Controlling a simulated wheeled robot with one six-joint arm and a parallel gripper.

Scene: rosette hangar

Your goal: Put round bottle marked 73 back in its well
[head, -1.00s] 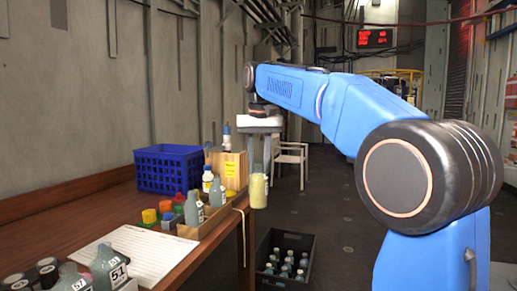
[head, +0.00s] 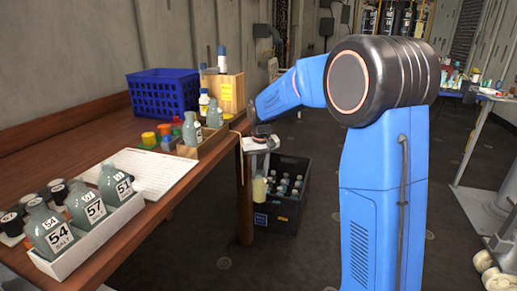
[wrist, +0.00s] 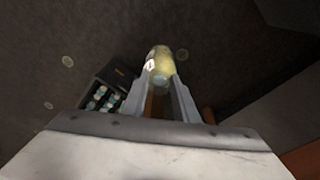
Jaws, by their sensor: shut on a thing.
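My gripper (head: 261,165) hangs beside the table's right edge, pointing down, shut on a round bottle (head: 259,189) with pale yellow contents. In the wrist view the bottle (wrist: 160,64) sits between the fingers; a white label patch shows but its number cannot be read. The bottle is in the air, just in front of a black crate (head: 274,222) on the floor in the head view. The crate holds several grey-green bottles (head: 290,184). In the wrist view the crate (wrist: 117,73) lies below and left of the held bottle. I cannot tell which well belongs to it.
The wooden table (head: 200,215) stands at left. A white tray (head: 95,240) holds bottles marked 54, 57 and 51. A paper sheet (head: 150,172), blue basket (head: 163,92), small wooden tray (head: 205,150) with bottles and wooden block (head: 228,92) are also on it. Floor right of the crate is open.

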